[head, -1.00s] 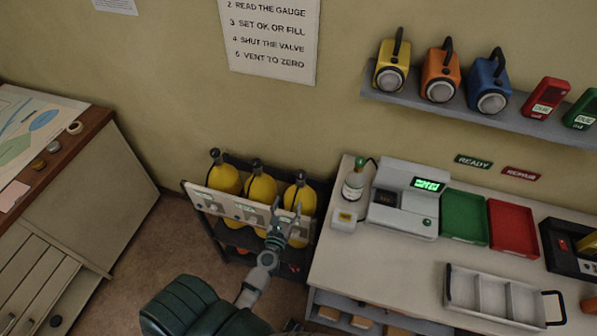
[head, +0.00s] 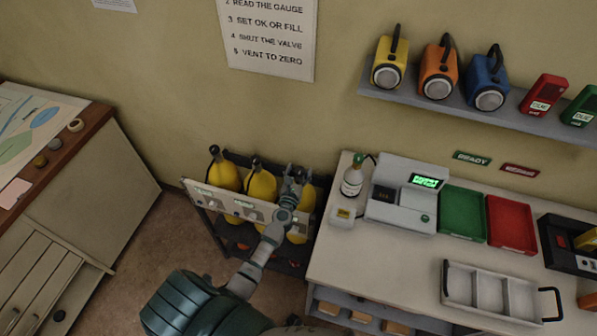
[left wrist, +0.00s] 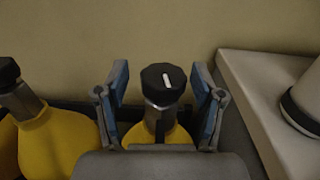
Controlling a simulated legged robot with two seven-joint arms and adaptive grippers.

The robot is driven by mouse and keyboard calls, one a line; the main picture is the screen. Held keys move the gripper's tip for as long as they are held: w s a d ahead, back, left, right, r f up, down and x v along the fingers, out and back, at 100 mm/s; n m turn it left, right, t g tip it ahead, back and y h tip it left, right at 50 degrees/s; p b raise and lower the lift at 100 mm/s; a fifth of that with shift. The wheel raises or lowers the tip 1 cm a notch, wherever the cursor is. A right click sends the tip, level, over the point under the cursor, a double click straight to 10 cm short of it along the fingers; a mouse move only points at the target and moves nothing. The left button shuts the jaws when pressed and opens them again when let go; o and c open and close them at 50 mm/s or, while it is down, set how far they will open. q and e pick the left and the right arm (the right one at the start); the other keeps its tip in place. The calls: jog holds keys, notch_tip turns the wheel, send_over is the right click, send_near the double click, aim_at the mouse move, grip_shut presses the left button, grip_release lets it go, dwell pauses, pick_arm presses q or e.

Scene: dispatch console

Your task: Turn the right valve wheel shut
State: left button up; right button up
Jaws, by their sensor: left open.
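The right valve wheel (left wrist: 163,83) is a black knob with a white mark on top of the right yellow cylinder (left wrist: 172,135). In the left wrist view it sits between the two fingers of my left gripper (left wrist: 163,95), with a gap on each side. My left gripper (head: 294,180) is open at the right cylinder (head: 303,202) in the head view, where it hides that wheel. The middle cylinder (head: 262,187) and the left cylinder (head: 223,174) stand beside it, each with a black knob. My right gripper is not in view.
The cylinders stand in a dark rack with a pale labelled front panel (head: 213,199). The white bench (head: 335,263) is close on the right, holding a small bottle (head: 353,180), a gauge device (head: 393,197) and trays. The wall is behind the rack.

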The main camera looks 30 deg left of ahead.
pick_arm(q)
jog(key=shift+d+r, duration=0.1)
jog(key=shift+d, duration=0.25)
jog(key=c, duration=1.2)
jog(key=shift+o, duration=0.2)
jog(key=shift+s+a+m+h, duration=0.1)
jog(key=shift+a+m+h, duration=0.25)
jog(key=shift+h, duration=0.25)
jog(key=shift+m+h+b, duration=0.4)
jog(key=shift+m+h, duration=0.05)
jog(key=shift+h, duration=0.15)
jog(key=shift+m+t+h, duration=0.3)
jog(key=shift+h, duration=0.2)
jog(key=shift+d+m+h+b, duration=0.15)
jog(key=shift+m+h+b, duration=0.2)
jog(key=shift+h, duration=0.25)
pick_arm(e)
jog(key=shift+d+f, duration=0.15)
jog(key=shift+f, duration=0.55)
